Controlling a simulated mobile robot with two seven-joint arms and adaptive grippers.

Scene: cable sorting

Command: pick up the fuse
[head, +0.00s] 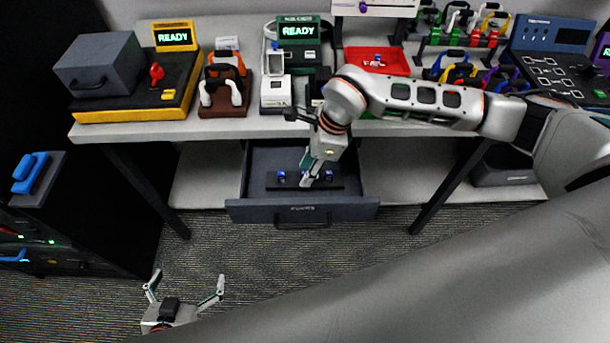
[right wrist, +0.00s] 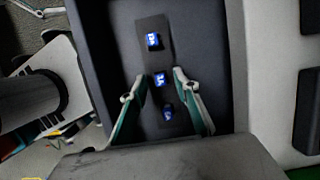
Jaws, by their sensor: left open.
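Three small blue fuses stand in a row on a dark strip in the open drawer: a left one (head: 281,176), a right one (head: 329,175) and a middle one partly hidden by my right gripper (head: 307,181). In the right wrist view the fuses show as a far one (right wrist: 153,41), a middle one (right wrist: 160,79) and a near one (right wrist: 168,112). My right gripper (right wrist: 159,76) is open, its fingertips to either side of the middle fuse in that view. I cannot tell whether they touch it. My left gripper (head: 185,284) is open and empty, low over the floor.
The drawer (head: 302,211) is pulled out below the bench, its walls around the right gripper. A red tray (head: 377,66) with a small blue item sits on the bench (head: 230,130). A yellow-based READY station (head: 135,106) is at the left. Open floor lies in front.

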